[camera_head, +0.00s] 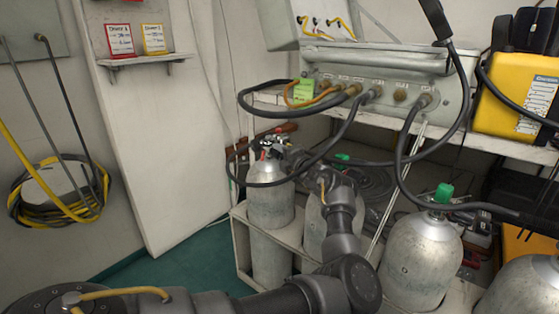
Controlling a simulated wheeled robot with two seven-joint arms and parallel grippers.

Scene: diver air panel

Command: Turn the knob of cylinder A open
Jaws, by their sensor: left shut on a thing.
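The leftmost grey cylinder (270,204) stands upright in a pale rack, with a metal valve (268,145) on top. I read no letter on it, but my gripper is at this one. My left arm reaches in from the bottom left and bends back up to this valve. My left gripper (285,148) is shut at the right side of the valve top, on what appears to be its knob. The fingers hide the knob, so its turn position cannot be told. My right gripper is not in view.
Another cylinder (316,220) stands partly behind my forearm. A cylinder with a green knob (443,193) stands at right. Black hoses loop from the air panel (385,88) around the valves. A yellow case (515,98) sits on the shelf. Green floor is clear at left.

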